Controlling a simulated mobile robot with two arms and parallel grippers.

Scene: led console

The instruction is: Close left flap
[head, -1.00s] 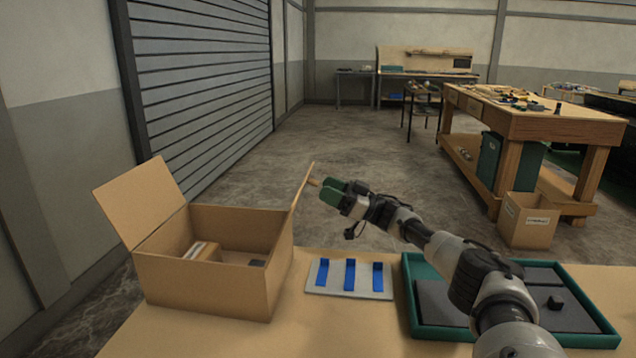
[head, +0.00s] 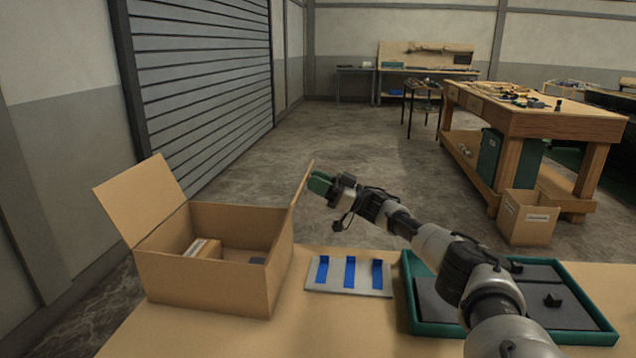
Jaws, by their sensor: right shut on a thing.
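An open cardboard box (head: 205,282) stands on the near table at the left. Its left flap (head: 140,198) is open, leaning up and outward to the left. Its right flap (head: 301,188) stands up nearly upright, seen almost edge-on. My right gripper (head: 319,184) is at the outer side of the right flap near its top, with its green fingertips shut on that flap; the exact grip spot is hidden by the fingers. Inside the box lie a small carton (head: 203,248) and a small dark item (head: 257,261). My left gripper is not in view.
A pale plate with blue strips (head: 349,275) lies right of the box. A green-rimmed tray (head: 408,300) with dark inserts is farther right, partly under my right arm. The table's left edge is close to the box. A wooden workbench (head: 535,125) stands behind on the right.

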